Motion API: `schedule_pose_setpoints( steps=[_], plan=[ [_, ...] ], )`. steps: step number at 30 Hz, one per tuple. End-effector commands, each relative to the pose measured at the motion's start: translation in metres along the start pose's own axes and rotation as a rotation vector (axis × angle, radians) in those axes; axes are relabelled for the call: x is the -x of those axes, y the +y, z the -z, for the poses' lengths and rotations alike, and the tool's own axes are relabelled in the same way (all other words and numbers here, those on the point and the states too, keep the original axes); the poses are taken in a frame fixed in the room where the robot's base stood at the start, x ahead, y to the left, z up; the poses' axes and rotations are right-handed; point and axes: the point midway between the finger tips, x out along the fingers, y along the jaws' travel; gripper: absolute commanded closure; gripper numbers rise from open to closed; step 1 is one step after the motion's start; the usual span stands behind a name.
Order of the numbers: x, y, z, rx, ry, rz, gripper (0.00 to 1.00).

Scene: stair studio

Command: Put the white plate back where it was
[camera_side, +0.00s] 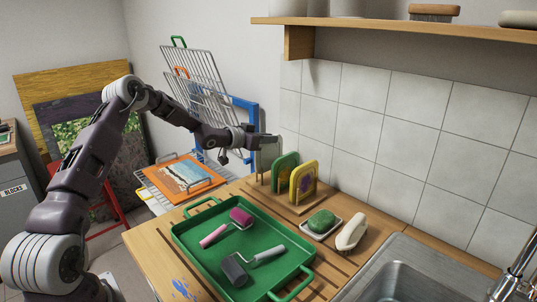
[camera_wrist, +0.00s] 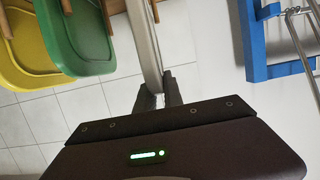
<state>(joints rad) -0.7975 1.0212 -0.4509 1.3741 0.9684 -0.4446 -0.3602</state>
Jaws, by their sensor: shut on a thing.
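The white plate (camera_side: 267,160) stands upright at the far left of a wooden rack (camera_side: 303,208), left of the green plate (camera_side: 286,168) and the yellow plate (camera_side: 304,184). My gripper (camera_side: 264,141) is shut on its upper part. In the wrist view the white plate (camera_wrist: 146,40) shows edge-on between the fingertips (camera_wrist: 158,96), apart from the green plate (camera_wrist: 80,35) and the yellow plate (camera_wrist: 25,40). I cannot tell whether its lower edge rests in the rack or hangs just above it.
A green tray (camera_side: 186,246) with two rollers lies on the wooden counter in front of the rack. A dish with a green block (camera_side: 321,221) and a white object (camera_side: 351,232) are right of it. A blue frame (camera_side: 245,118) and wire racks (camera_side: 198,80) stand behind left. A shelf (camera_side: 400,29) hangs above.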

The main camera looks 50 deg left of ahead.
Motion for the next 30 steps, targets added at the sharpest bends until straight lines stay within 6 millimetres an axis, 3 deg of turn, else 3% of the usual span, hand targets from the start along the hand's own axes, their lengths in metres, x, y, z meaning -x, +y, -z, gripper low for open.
schedule_pose_setpoints(
  steps=[6, 14, 15, 18, 28, 30],
  plan=[
    [-0.010, 0.001, -0.033, 0.001, 0.000, -0.001, 1.00],
    [-0.011, 0.001, -0.034, 0.000, 0.000, 0.000, 1.00],
    [-0.011, 0.001, -0.035, 0.000, -0.001, 0.000, 0.84],
    [-0.011, 0.001, -0.035, 0.000, -0.001, 0.000, 0.67],
    [-0.009, 0.000, -0.032, 0.000, 0.000, 0.000, 0.67],
    [-0.002, 0.000, -0.033, -0.001, -0.002, -0.001, 0.67]
  ],
)
